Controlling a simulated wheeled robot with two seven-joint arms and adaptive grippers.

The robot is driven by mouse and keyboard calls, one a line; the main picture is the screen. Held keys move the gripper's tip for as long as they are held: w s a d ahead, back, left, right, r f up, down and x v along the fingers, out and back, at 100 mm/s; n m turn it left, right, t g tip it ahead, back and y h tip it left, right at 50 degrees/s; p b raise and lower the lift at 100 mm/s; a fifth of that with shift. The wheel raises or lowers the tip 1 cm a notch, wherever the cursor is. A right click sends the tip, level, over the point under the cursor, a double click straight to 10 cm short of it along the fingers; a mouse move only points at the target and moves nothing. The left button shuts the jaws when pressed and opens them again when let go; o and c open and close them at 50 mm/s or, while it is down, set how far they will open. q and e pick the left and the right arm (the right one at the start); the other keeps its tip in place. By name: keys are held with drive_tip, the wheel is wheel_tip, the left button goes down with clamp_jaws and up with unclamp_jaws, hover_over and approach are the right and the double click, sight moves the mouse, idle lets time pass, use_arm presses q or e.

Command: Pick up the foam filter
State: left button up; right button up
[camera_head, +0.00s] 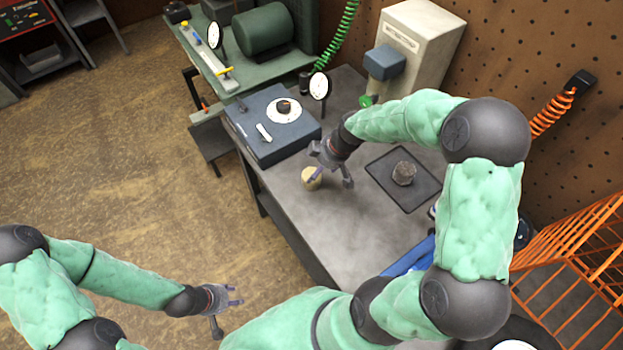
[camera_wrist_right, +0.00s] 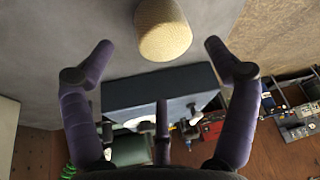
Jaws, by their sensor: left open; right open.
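The foam filter looks to be the small tan cylinder (camera_head: 312,178) on the grey workbench, near its left edge in the head view. In the right wrist view the tan cylinder (camera_wrist_right: 163,29) has a woven-looking surface and sits just beyond the fingertips, between them. My right gripper (camera_head: 332,176) is open and empty, close above and beside the cylinder, and I see no contact. It also shows in the right wrist view (camera_wrist_right: 160,58), with its fingers spread. My left gripper (camera_head: 226,310) is open and empty, low at the left, away from the bench.
A dark tray (camera_head: 420,192) with a brown lump (camera_head: 404,172) lies right of the right gripper. A blue-grey box (camera_head: 268,145) with a white disc stands behind the cylinder. An orange wire rack (camera_head: 580,255) is at the right. The bench's front left part (camera_head: 300,230) is clear.

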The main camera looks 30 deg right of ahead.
drive_tip(key=shift+a+f, duration=0.2)
drive_tip(key=shift+f, duration=0.25)
drive_tip(key=x, duration=0.1)
drive_tip(key=b+x, duration=0.1)
drive_tip(key=x, duration=0.2)
drive_tip(key=shift+s+a+f+b, duration=0.15)
drive_tip(key=shift+s+f+b, duration=0.05)
drive_tip(key=shift+f+b, duration=0.15)
drive_tip(key=c, duration=1)
